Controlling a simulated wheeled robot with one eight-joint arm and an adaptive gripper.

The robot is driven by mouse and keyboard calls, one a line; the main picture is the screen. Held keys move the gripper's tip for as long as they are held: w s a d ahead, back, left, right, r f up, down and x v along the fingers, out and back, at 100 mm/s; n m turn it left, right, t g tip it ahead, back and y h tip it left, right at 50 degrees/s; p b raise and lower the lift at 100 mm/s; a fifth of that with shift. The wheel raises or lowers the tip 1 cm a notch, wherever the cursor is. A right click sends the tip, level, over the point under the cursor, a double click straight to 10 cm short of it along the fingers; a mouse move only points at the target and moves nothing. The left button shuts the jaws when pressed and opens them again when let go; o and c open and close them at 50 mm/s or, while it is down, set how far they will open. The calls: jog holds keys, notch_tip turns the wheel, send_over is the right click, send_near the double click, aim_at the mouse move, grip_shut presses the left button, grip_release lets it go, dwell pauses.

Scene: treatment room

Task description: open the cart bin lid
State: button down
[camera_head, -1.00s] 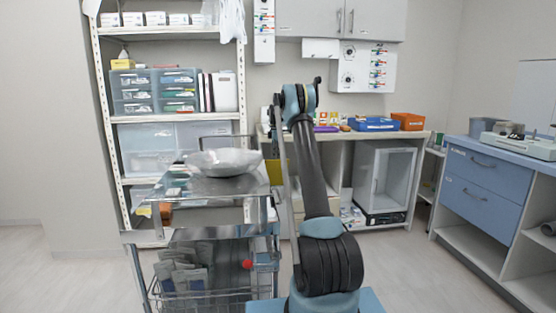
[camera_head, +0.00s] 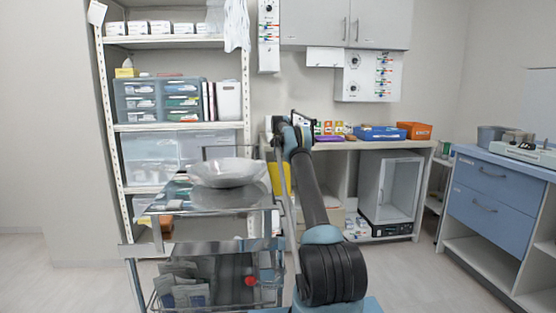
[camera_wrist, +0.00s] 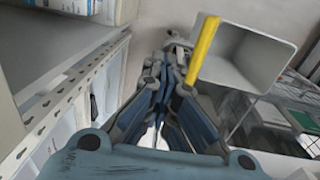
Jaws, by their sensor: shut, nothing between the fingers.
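The cart (camera_head: 215,200) stands left of my arm in the head view. The yellow lid (camera_head: 280,178) of its bin shows partly behind my arm. In the wrist view the lid (camera_wrist: 203,50) is a narrow yellow strip seen nearly edge-on, standing up at the left side of the bin (camera_wrist: 262,65). The pale bin's mouth is uncovered and its inside shows. My gripper (camera_wrist: 173,65) is shut and empty, just left of the lid. I cannot tell whether it touches the lid. In the head view my gripper is hidden behind the arm.
A storage rack (camera_head: 122,110) stands behind the cart, close to my gripper in the wrist view. A counter (camera_head: 345,145) is at the back. Floor is free at right.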

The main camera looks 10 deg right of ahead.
jog(key=shift+w+f, duration=0.4)
jog(key=shift+f, duration=0.35)
jog(key=c, duration=1.8)
grip_release()
jog(key=shift+o, duration=0.2)
jog(key=shift+d+r, duration=0.15)
jog(key=shift+r, duration=0.7)
notch_tip(320, 180, up, 12)
jog(key=s, duration=0.1)
jog(key=shift+s+f, duration=0.1)
